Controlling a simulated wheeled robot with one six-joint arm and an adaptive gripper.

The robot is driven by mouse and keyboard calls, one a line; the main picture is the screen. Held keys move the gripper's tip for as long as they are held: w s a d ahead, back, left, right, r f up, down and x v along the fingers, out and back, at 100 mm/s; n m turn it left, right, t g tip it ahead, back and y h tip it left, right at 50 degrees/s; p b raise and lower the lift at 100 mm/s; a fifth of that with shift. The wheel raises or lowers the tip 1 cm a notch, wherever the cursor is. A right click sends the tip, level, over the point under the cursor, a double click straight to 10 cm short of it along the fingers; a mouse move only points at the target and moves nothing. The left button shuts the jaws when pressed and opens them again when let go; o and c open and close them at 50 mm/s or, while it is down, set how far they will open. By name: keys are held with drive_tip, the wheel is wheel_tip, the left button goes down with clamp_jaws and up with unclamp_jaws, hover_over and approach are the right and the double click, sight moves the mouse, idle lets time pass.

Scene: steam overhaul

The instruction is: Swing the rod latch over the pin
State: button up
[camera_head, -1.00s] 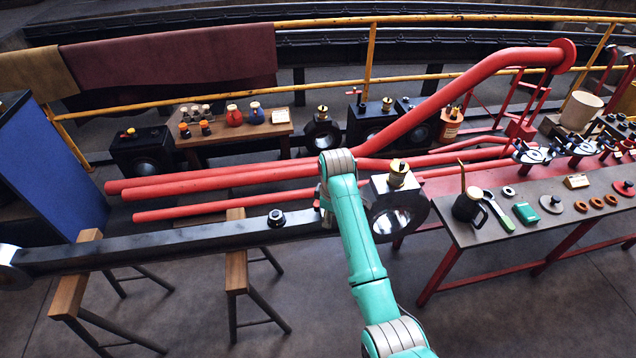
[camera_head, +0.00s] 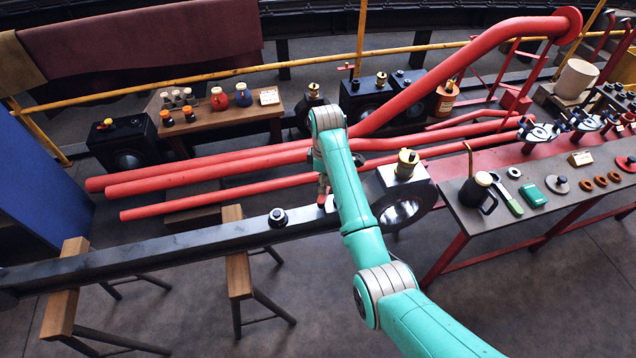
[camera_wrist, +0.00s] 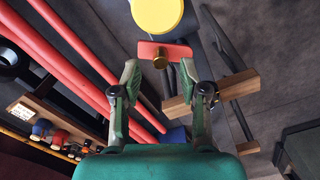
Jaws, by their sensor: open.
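The long dark rod (camera_head: 170,255) lies across the wooden trestles and ends at the right in a block with a large round bore (camera_head: 400,208). A brass cup (camera_head: 407,163) stands on that block. The small red latch (camera_head: 322,188) sits on the rod beside the block, partly hidden by my arm. In the wrist view the red latch (camera_wrist: 175,50) lies just beyond my fingertips, with a brass knob (camera_wrist: 160,62) on it. My gripper (camera_wrist: 160,72) is open, its fingers either side of the knob, apparently apart from it. I cannot make out the pin.
A dark nut-like fitting (camera_head: 278,217) stands on the rod left of the latch. Red pipes (camera_head: 200,178) run behind the rod. A workbench (camera_head: 480,218) with a mug, rings and tools stands at the right. A wooden table (camera_head: 225,122) with several small jars stands behind.

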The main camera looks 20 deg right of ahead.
drive_tip(key=shift+f, duration=1.45)
clamp_jaws()
drive_tip(key=m, duration=0.3)
drive_tip(key=s+d+m, duration=0.1)
drive_tip(key=shift+m, duration=0.4)
unclamp_jaws()
